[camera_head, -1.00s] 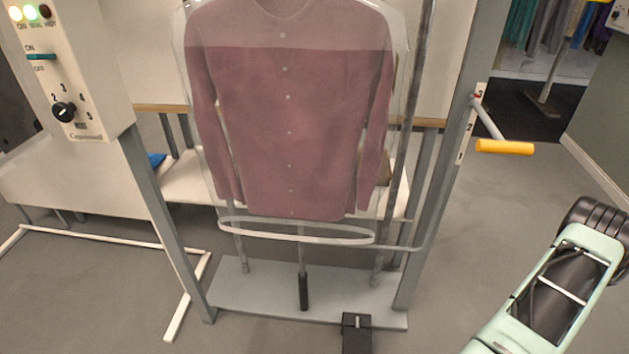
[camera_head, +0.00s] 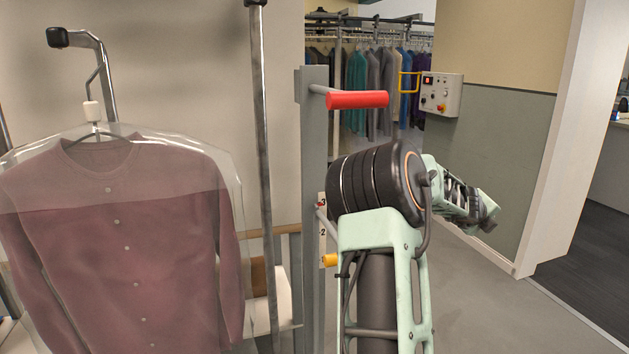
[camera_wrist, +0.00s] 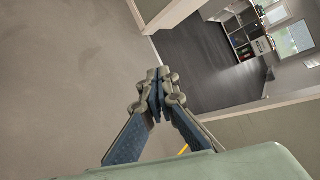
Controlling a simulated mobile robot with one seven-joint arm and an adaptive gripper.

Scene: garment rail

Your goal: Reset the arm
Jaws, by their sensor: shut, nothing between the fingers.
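My arm stands up in the middle of the head view, and its far end points right, away from the garment. In the wrist view my gripper (camera_wrist: 157,82) is shut, its fingertips together with nothing between them. Open grey floor lies beyond the fingers. The gripper's fingers are too small and turned away to make out clearly in the head view. A dark pink buttoned shirt (camera_head: 125,250) hangs in a clear bag on a hanger at the left, apart from my arm.
A grey frame post (camera_head: 314,150) with a red handle (camera_head: 358,99) and a yellow handle (camera_head: 330,260) stands close behind my arm. A control box (camera_head: 440,94) is on the right wall. Garments hang on a rail (camera_head: 375,80) at the back. Floor at the right is clear.

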